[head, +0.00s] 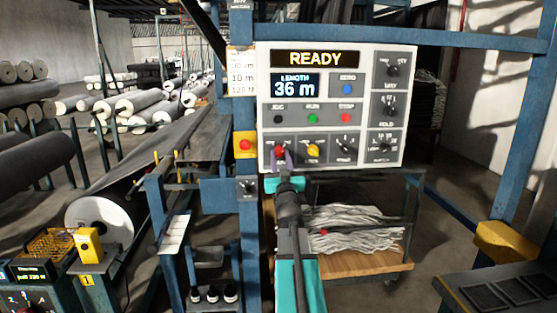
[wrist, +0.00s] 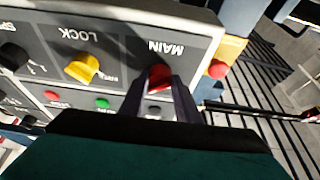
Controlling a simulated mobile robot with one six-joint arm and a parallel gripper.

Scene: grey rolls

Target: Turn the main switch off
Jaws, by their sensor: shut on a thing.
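The main switch is a red rotary knob (wrist: 159,77) under the label MAIN, which appears upside down in the wrist view. It also shows at the lower left corner of the white control panel (head: 279,151) in the head view, partly hidden by my gripper. My gripper (wrist: 158,88) has its two dark fingers shut on the red knob, one on each side. In the head view my gripper (head: 281,160) reaches up to the panel from below. The panel display (head: 315,59) reads READY, and the length display (head: 295,87) reads 36 m.
A yellow LOCK knob (wrist: 83,68) is beside the main switch. A red button on a yellow box (head: 245,145) is left of the panel. Blue frame posts (head: 248,220) stand close by. A cart with pale bundled material (head: 355,230) is below the panel.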

